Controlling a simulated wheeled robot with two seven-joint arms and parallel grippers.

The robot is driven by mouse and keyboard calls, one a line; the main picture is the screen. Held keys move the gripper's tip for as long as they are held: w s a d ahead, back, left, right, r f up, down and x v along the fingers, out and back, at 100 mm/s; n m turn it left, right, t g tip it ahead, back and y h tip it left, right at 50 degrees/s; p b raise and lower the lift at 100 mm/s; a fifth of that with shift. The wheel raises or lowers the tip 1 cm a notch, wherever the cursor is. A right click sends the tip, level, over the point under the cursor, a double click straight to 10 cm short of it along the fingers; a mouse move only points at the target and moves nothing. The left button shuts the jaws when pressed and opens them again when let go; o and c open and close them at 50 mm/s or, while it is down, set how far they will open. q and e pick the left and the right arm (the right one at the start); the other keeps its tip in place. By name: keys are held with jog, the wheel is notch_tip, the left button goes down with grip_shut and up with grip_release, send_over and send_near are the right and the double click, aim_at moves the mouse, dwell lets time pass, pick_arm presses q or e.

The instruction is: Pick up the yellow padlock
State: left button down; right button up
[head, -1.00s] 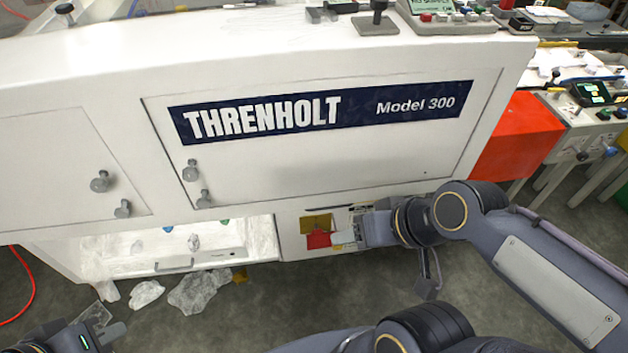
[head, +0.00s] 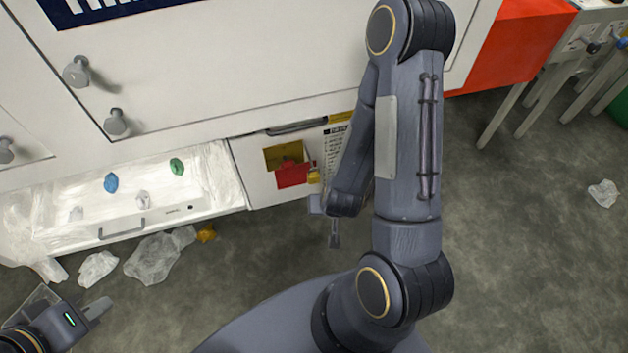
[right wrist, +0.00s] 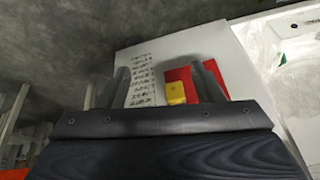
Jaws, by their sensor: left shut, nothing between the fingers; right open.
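The yellow padlock (head: 314,177) is on the lower front of the white machine, at the right edge of a red piece (head: 292,176). In the right wrist view the padlock (right wrist: 175,93) shows between my two spread fingers, nearer the right one, with the red piece (right wrist: 187,78) behind it. My right gripper (right wrist: 163,82) is open and empty, facing the panel. My left gripper (head: 98,309) is shut and empty at the lower left, away from the machine.
An open, plastic-lined tray (head: 150,217) with small coloured lumps is left of the padlock. Crumpled clear plastic (head: 155,258) and a yellow-brown scrap (head: 206,233) lie on the floor. A printed label (right wrist: 143,80) is beside the padlock. Floor at right is mostly clear.

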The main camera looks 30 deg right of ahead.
jog(key=p, duration=0.1)
send_near(314, 173)
notch_tip(314, 173, down, 5)
jog(key=shift+s+a, duration=0.15)
jog(key=shift+s, duration=0.05)
jog(key=w, duration=0.2)
jog(key=shift+w+d, duration=0.35)
jog(key=shift+w, duration=0.05)
jog(key=b+x, duration=0.1)
jog(key=x, duration=0.2)
jog(key=shift+s+f, duration=0.1)
jog(key=shift+s, duration=0.1)
jog(key=shift+c, duration=0.4)
jog(key=c, duration=1.2)
jog(key=shift+o, duration=0.2)
jog(key=shift+r+p, duration=0.25)
jog(key=shift+p, duration=0.05)
